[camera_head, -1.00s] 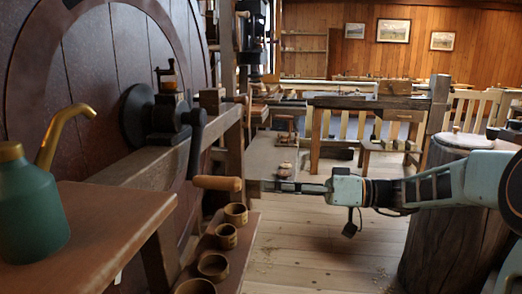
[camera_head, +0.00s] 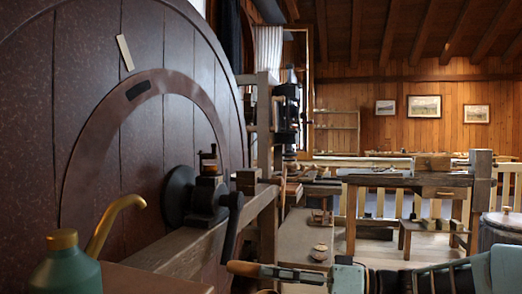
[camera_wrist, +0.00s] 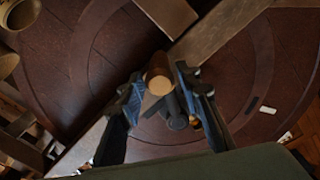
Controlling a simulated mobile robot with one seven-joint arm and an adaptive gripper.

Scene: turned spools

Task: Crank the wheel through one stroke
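The large dark wheel (camera_head: 95,150) stands upright at the left, with a pale strip and a dark patch on its face. Its crank arm (camera_head: 233,225) hangs down from the hub and carries a wooden handle (camera_head: 243,268) pointing right. The wheel (camera_wrist: 95,60) fills much of that background.
A green can (camera_head: 66,272) with a brass spout stands on a bench at the lower left. A wooden beam (camera_head: 185,258) runs beside the wheel. A workbench (camera_head: 400,180) and a stump (camera_head: 500,230) stand at the right.

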